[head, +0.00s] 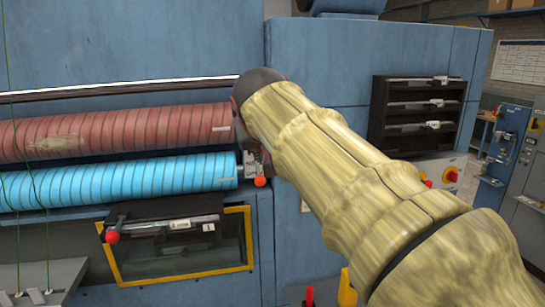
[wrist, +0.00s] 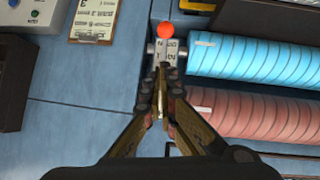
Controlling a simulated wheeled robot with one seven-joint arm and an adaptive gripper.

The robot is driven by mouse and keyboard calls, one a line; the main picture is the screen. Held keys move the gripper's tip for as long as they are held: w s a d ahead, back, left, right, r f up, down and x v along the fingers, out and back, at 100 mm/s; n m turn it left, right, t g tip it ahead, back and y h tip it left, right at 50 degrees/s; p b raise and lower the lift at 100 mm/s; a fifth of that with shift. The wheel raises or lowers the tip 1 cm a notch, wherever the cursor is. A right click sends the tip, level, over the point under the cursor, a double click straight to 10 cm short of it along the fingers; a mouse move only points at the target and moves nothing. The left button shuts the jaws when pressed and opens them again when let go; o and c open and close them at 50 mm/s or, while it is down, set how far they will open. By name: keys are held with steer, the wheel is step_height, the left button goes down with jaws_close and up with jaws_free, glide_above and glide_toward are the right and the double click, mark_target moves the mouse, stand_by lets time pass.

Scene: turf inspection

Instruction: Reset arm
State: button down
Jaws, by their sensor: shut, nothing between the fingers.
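My arm, in a yellowish sleeve, reaches from the lower right of the head view up to the front of a blue machine (head: 330,55). My gripper (wrist: 165,78) shows in the wrist view with its fingers together and nothing between them. Its tips are by a small metal block with a label (wrist: 167,52) at the end of the blue roller (wrist: 250,58). I cannot tell whether they touch it. A red ball knob (wrist: 165,31) sits just beyond the block. In the head view, the arm hides most of the gripper.
A red roller (head: 120,132) lies above the blue roller (head: 120,182) in the head view. Below them is a yellow-framed opening (head: 180,273) with a black drawer-like unit (head: 160,222). A black rack (head: 377,115) stands right of the arm. A clipboard (wrist: 94,18) shows in the wrist view.

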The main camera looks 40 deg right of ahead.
steer(key=shift+v, duration=1.6)
steer(key=shift+a, duration=0.1)
steer(key=s+a+f+n+g+y+b, duration=0.1)
steer(key=s+a+f+b, duration=0.4)
steer(key=f, duration=1.2)
steer(key=s+a+f+n+y+b, duration=0.2)
steer(key=a+f+b, duration=0.5)
steer(key=a+f, duration=0.5)
steer(key=s+a+f+n+g+y+b, duration=0.1)
steer(key=s+a+f+y+b, duration=0.3)
steer(key=f, duration=1.7)
steer(key=s+a+n+b, duration=0.1)
steer(key=s+a+b, duration=0.1)
steer(key=s+a, duration=0.1)
steer(key=shift+s+a+f+n+g, duration=0.3)
steer(key=shift+a+f, duration=0.05)
steer(key=shift+a, duration=0.5)
